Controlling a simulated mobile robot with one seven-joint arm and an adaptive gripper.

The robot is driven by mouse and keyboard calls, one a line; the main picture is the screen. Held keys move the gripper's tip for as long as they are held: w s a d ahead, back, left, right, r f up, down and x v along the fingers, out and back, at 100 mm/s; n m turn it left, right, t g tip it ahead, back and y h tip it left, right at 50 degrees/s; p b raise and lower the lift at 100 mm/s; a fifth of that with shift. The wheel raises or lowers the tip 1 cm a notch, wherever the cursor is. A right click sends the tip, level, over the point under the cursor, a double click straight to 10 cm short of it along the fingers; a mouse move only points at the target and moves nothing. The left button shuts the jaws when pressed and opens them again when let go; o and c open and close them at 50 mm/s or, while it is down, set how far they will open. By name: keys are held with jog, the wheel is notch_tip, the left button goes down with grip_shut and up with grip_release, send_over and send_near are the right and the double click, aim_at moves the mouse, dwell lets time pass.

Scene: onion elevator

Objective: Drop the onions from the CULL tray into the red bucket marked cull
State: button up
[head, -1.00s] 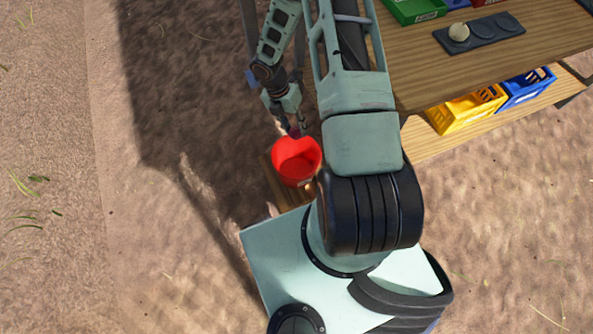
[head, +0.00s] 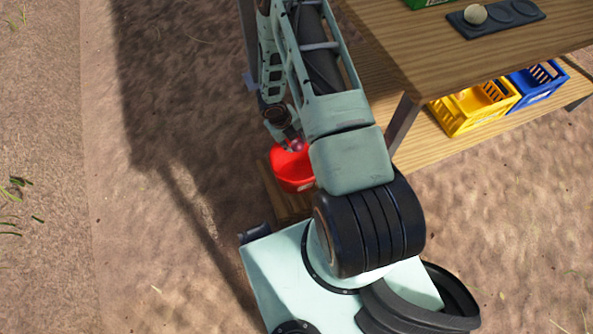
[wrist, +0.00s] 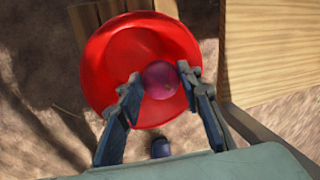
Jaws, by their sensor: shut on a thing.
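The red bucket (head: 290,170) stands on a low wooden stand left of the table, partly hidden by my arm in the head view. In the wrist view the bucket (wrist: 105,60) opens upward below my gripper (wrist: 160,88). My gripper is shut on a purple onion (wrist: 161,80), which lies over the bucket's mouth. In the head view the onion (head: 298,145) shows small at the fingertips, at the bucket's upper rim. How deep it hangs is hard to tell. A pale round onion (head: 475,14) sits in the dark tray (head: 512,13) on the tabletop. Any marking on the bucket or tray is unreadable.
The wooden table (head: 430,50) stands to the right, with a leg (head: 402,130) near my arm. A yellow crate (head: 470,108) and a blue crate (head: 537,85) sit on its lower shelf. A green crate (head: 425,3) is at the top edge. Open dirt lies to the left.

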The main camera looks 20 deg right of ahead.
notch_tip(320, 180, down, 4)
jog(key=b, duration=0.3)
jog(key=shift+f, duration=0.15)
jog(key=o, duration=1.2)
jog(key=v, duration=1.2)
